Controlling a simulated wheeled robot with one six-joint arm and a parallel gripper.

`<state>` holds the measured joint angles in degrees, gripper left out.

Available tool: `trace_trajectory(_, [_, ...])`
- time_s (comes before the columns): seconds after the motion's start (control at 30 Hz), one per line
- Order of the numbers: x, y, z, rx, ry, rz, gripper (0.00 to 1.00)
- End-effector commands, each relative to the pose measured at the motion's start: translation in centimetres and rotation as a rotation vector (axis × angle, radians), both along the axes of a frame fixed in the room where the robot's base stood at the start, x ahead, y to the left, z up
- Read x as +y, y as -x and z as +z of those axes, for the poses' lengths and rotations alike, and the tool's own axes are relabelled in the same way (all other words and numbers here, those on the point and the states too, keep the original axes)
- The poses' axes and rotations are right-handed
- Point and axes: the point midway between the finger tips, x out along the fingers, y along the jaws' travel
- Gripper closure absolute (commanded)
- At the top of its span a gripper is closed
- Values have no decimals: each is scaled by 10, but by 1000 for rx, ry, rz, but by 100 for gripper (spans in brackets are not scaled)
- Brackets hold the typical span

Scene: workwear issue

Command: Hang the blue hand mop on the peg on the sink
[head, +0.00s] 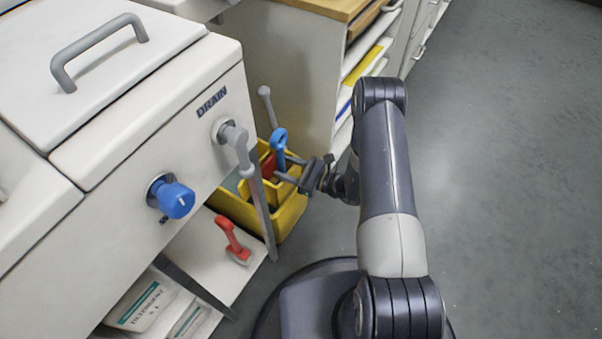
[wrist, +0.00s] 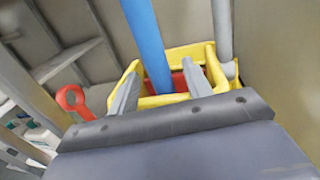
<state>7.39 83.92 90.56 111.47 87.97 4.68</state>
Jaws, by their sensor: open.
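The blue hand mop (head: 279,140) stands with its looped handle up in a yellow bucket (head: 287,219); its lower part is hidden. My gripper (head: 284,167) is at the bucket, beside the mop handle, with its fingers open and pointing left. In the wrist view the blue handle (wrist: 147,38) runs between the two open fingers (wrist: 158,72), not clamped. The white sink unit (head: 115,150) is on the left. A grey fitting (head: 229,131) sticks out of its front below the DRAIN label; I cannot tell whether this is the peg.
A blue knob (head: 172,198) projects from the sink front. A red-handled tool (head: 231,240) is on the low shelf, and a white container (head: 139,300) is below. A grey pole (head: 263,205) rises in front of the bucket. A cabinet (head: 290,60) stands behind. Floor at right is clear.

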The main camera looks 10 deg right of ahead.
Motion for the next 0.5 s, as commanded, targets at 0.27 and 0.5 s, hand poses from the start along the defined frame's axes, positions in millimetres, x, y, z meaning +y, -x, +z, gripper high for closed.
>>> trace_trajectory(0.27, [17,-9,0,0,-1,0,53])
trace_trajectory(0.5, [17,-9,0,1,0,0,53])
